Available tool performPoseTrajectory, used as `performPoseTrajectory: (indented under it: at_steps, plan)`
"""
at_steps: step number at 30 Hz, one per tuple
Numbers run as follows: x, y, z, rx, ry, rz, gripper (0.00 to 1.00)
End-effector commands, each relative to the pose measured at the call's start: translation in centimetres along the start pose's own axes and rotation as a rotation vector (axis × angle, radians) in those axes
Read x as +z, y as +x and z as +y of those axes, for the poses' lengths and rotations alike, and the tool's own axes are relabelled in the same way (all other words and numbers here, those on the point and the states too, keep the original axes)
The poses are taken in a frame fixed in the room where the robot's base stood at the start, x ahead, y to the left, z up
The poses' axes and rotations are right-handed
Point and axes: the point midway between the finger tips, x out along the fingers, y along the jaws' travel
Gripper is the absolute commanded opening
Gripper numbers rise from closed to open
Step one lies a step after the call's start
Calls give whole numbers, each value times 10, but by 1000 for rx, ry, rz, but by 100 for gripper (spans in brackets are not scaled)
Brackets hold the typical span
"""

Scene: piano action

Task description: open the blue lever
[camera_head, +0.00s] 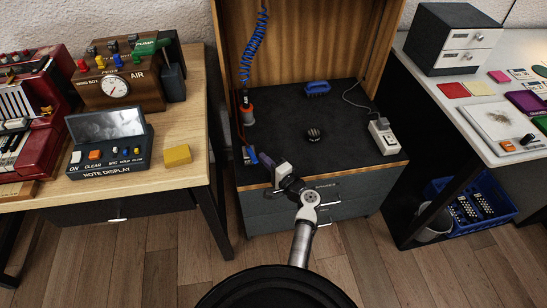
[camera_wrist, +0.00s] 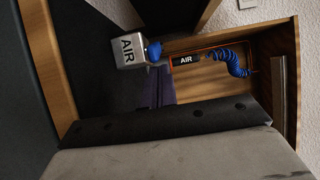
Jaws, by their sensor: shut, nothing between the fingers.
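The blue lever (camera_wrist: 153,52) sits on the side of a silver box marked AIR (camera_wrist: 127,49) in the wrist view. In the head view a small blue part, seemingly this lever (camera_head: 252,154), shows at the front left edge of the cabinet top. My gripper (camera_head: 264,158) is close to its right side. Its dark purple fingers (camera_wrist: 157,88) are together and empty. In the wrist view the fingertips are near the lever; whether they touch it I cannot tell. The gripper body hides the lower part of the wrist view.
The black cabinet top (camera_head: 340,150) holds a blue brush (camera_head: 317,88), a dark round object (camera_head: 313,134) and a white device (camera_head: 382,134). A blue coiled hose (camera_head: 254,48) hangs at the left wall above an air tool (camera_head: 246,115). Desks flank the cabinet.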

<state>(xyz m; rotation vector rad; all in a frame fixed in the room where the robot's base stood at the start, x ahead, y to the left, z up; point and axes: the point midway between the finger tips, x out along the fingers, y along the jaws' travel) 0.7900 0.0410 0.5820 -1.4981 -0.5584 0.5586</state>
Motion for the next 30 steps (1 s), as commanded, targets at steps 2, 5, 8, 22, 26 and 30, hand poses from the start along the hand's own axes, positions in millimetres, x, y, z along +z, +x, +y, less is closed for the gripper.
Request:
performPoseTrajectory:
  at_steps: [2,5,8,22,26,30]
  plan:
    - [2,0,0,0,0,0,0]
    - [2,0,0,0,0,0,0]
    - [2,0,0,0,0,0,0]
    - [26,0,1,-1,0,-2,0]
    - [26,1,0,0,1,-4,0]
    - [28,1,0,0,1,-7,0]
